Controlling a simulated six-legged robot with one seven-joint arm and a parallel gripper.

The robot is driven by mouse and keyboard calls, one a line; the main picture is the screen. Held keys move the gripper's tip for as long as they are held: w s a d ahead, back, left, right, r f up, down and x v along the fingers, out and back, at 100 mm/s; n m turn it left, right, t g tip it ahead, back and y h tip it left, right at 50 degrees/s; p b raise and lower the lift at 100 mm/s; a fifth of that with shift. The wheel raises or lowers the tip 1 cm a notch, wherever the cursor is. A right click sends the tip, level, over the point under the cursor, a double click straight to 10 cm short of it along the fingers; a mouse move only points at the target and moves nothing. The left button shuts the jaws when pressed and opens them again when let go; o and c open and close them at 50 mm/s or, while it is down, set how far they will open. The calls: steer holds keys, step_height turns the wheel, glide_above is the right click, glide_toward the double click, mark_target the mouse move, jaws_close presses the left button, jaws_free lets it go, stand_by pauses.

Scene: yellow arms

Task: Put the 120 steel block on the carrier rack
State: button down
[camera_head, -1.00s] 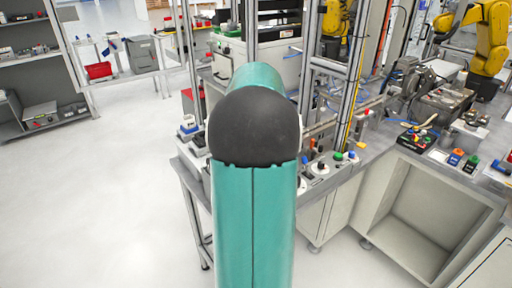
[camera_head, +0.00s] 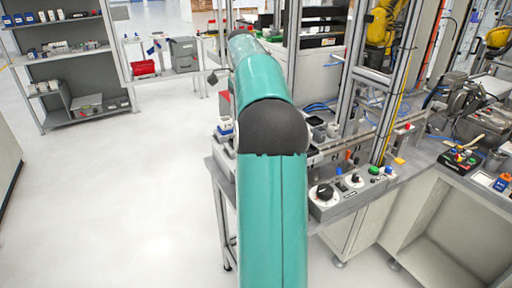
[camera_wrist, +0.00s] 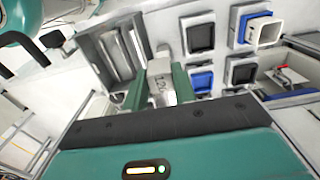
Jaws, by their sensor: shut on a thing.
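My gripper (camera_wrist: 158,88) shows in the wrist view with its two green fingers shut on a pale grey metal block (camera_wrist: 160,72), which I take for the 120 steel block. A dark marking shows on the block, too small to read. The block is between the fingers, and its lower part is hidden. In the head view my teal arm reaches away over the bench, and the gripper and block cannot be made out there. I cannot tell for certain which thing is the carrier rack.
The wrist view shows a grey slotted fixture (camera_wrist: 112,56) and several square holders beside the gripper, one with a blue insert (camera_wrist: 201,81). In the head view, a control box (camera_head: 338,198) sits on the bench edge. Open floor (camera_head: 110,190) lies left.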

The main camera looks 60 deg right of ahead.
step_height(320, 180, down, 15)
stand_by(0.4)
steer(key=c, duration=1.6)
jaws_free()
steer(key=shift+f, duration=0.2)
steer(key=o, duration=0.5)
steer(key=shift+r, duration=0.1)
step_height(320, 180, up, 12)
steer(key=shift+r, duration=0.1)
